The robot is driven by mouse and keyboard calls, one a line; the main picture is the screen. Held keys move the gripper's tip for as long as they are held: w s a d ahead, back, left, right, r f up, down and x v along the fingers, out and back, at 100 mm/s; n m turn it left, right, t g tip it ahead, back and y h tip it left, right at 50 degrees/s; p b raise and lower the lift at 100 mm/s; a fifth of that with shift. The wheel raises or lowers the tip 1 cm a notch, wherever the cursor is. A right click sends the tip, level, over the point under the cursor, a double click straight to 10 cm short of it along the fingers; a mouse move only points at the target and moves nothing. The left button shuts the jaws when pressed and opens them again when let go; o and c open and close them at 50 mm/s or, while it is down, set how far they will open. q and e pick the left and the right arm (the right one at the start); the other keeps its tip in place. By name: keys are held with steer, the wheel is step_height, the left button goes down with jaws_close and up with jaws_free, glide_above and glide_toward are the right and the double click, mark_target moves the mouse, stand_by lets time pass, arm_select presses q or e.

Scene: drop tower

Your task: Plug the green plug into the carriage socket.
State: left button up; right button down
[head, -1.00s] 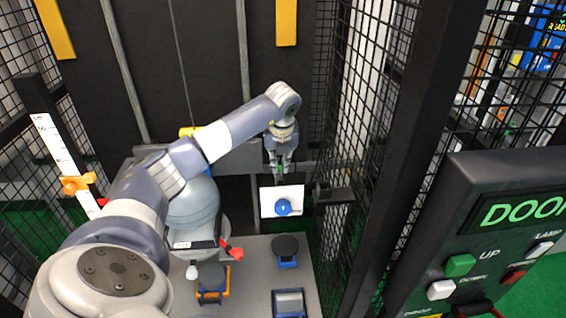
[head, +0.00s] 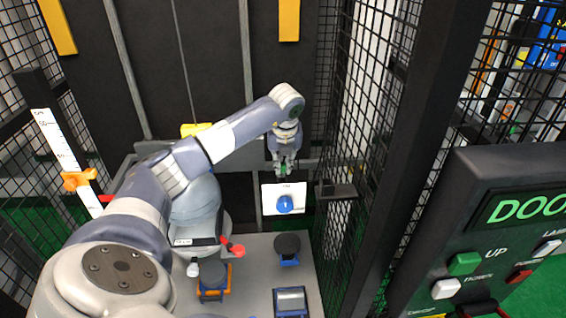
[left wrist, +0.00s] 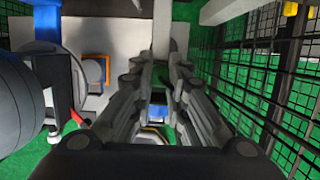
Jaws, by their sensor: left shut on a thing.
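My left gripper (head: 284,168) points down in the middle of the head view, just above a white panel with a blue knob. It is shut on a small green thing that shows between its fingertips, which looks like the green plug (head: 283,172). Most of the plug is hidden by the fingers. I cannot pick out the carriage socket in either view. My right gripper is not in view.
The white panel (head: 270,200) stands below the gripper. A mesh cage wall (head: 362,120) is close on the right. A grey table (head: 250,275) holds several dark round and square pieces. A control box (head: 470,250) with buttons is at right, a white scale (head: 62,150) at left.

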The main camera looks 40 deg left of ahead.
mark_target(283, 169)
arm_select(q)
steer(key=shift+f, duration=0.1)
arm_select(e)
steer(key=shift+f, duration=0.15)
arm_select(q)
steer(key=shift+f, duration=0.25)
steer(key=shift+f+b, duration=0.3)
steer(key=shift+b, duration=0.1)
steer(key=shift+f+b, duration=0.65)
steer(key=shift+f, duration=0.2)
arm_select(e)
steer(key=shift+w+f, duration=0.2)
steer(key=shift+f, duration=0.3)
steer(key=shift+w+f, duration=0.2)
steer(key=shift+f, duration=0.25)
arm_select(q)
steer(key=shift+f, duration=0.2)
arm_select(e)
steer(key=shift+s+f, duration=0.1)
arm_select(q)
steer(key=o, duration=0.9)
